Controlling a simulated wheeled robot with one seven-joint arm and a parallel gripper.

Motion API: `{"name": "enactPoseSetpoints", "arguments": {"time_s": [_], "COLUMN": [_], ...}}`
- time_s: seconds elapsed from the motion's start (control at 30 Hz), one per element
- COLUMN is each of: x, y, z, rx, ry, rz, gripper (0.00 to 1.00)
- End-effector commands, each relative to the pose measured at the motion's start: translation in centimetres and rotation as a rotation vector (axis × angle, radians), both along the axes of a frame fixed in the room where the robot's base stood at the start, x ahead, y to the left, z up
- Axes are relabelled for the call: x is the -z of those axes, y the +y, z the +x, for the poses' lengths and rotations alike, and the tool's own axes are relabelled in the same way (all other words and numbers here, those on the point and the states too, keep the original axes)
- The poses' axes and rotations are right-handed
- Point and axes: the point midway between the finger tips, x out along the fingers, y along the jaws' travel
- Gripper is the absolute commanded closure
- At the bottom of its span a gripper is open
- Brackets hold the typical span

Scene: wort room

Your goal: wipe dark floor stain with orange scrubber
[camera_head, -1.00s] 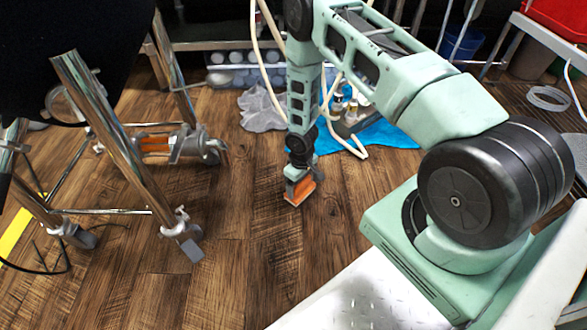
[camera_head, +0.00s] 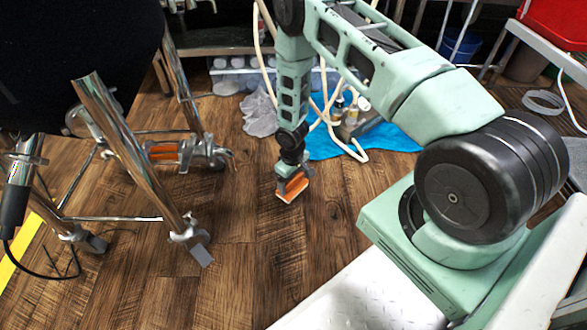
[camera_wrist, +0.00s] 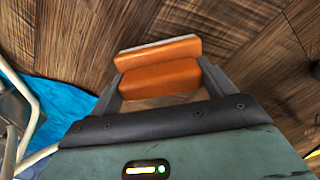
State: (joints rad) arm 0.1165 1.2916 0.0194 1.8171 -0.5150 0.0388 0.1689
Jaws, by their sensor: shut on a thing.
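The orange scrubber (camera_head: 295,189) is a small block with a pale edge, low over the wooden floor in the head view. My gripper (camera_head: 291,177) is shut on it. In the wrist view the scrubber (camera_wrist: 158,76) sits between the two grey fingers of my gripper (camera_wrist: 160,82). It looks tilted, and I cannot tell whether it touches the floor. I cannot make out a distinct dark stain against the dark wood grain; part of the floor is hidden under the scrubber and arm.
A metal stand with shiny legs (camera_head: 135,155) is at the left. Behind my gripper lie a blue cloth (camera_head: 400,140) with small bottles (camera_head: 352,106), a grey rag (camera_head: 260,113) and a pale hose (camera_head: 335,135). The floor (camera_head: 255,230) in front is clear.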

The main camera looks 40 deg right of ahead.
Motion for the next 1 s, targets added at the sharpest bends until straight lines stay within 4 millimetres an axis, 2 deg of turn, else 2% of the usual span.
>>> {"name": "enactPoseSetpoints", "arguments": {"time_s": [0.03,0.3,0.67,0.77,0.87,0.97,1.0], "x": [-0.9,-3.1,-3.2,-3.7,-6.1,-10.6,-12.9], "y": [0.1,0.4,0.5,0.5,0.6,0.8,1.0], "z": [0.1,0.4,0.5,0.6,1.1,1.7,1.9], "rx": [-0.001,-0.001,-0.001,0.002,0.016,0.045,0.06], "ry": [-0.001,-0.001,-0.001,-0.003,-0.007,-0.012,-0.016], "rz": [0.0,0.0,0.0,0.0,-0.003,-0.008,-0.01], "gripper": [0.43,0.43,0.43,0.43,0.43,0.43,0.43]}}
